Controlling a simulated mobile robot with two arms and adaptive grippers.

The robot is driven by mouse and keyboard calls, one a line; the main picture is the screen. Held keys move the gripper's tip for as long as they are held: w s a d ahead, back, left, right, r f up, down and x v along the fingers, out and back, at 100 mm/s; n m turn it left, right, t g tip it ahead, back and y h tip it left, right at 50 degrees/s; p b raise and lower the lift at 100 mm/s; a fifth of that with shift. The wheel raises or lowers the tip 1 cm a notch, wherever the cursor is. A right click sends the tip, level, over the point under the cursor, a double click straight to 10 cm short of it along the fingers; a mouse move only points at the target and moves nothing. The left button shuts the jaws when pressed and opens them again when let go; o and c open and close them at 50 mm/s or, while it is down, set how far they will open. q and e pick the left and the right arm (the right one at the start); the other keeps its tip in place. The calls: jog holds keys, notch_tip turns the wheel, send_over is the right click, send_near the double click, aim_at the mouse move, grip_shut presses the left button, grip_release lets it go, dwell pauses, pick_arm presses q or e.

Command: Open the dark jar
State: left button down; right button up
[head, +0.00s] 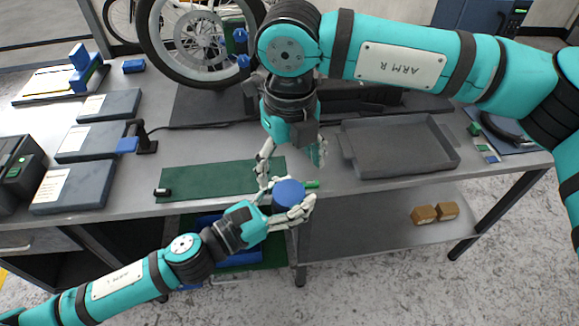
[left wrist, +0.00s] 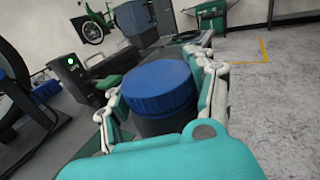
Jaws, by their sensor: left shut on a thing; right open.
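The dark jar has a blue ribbed lid (head: 288,193) and is upright near the bench's front edge. In the left wrist view its dark body (left wrist: 166,123) shows below the blue lid (left wrist: 158,88). My left gripper (head: 290,208) is shut around the jar's body, with a finger on each side; it also shows in the left wrist view (left wrist: 162,105). The lid is on the jar. My right gripper (head: 290,165) is open and empty, pointing down just above and behind the lid. The jar's underside is hidden.
A green mat (head: 205,178) lies left of the jar, with a small black item on it. A grey tray (head: 398,172) stands further right. A wheel (head: 200,45) is behind. Flat grey boxes (head: 75,187) are at left.

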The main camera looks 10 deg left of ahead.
aim_at(290, 191)
notch_tip(290, 191, down, 8)
jog(key=shift+w+r, duration=0.15)
jog(key=shift+c, duration=0.3)
jog(key=shift+w, duration=0.1)
jog(key=c, duration=1.2)
jog(key=shift+w+d+n, duration=0.1)
jog(key=shift+n, duration=1.5)
jog(key=o, duration=1)
jog(key=shift+o, duration=1.4)
jog(key=shift+r, duration=0.15)
